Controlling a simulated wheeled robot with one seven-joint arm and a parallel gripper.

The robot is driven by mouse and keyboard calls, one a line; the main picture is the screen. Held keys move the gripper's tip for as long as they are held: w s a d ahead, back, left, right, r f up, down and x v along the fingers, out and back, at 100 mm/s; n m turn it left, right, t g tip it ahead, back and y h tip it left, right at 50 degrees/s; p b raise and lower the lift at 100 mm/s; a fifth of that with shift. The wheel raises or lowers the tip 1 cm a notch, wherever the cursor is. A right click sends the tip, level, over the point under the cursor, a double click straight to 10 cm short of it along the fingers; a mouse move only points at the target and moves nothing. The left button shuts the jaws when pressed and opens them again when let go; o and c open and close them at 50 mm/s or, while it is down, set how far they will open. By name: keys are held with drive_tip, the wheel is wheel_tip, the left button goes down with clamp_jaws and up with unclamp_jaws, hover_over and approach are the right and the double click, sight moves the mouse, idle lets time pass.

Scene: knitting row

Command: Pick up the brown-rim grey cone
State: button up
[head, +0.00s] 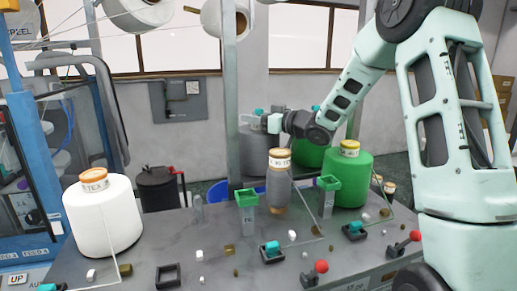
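A slim grey cone (279,187) with an orange-brown top band and a tan lower rim stands upright near the middle of the grey table, between two green-topped posts. My gripper (262,122) is at the end of the arm reaching in from the right. In the picture it appears above and slightly left of the cone's top, apart from it. Its fingers are small and unclear, so I cannot tell whether they are open. A wider grey cone (252,152) shows behind, its top partly covered by the gripper.
A large white cone (100,220) stands at the left and a green cone (350,180) at the right; another green cone (311,153) is behind. Green-topped posts (247,198) (328,183) flank the grey cone. Red-knobbed levers (320,267) and small blocks dot the table front.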

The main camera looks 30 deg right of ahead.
clamp_jaws()
drive_tip(key=shift+r, duration=0.1)
wheel_tip(320, 180, up, 10)
drive_tip(key=b, duration=0.2)
drive_tip(key=shift+r, duration=0.1)
idle(0.3)
wheel_tip(320, 180, up, 14)
drive_tip(key=p, duration=1.3)
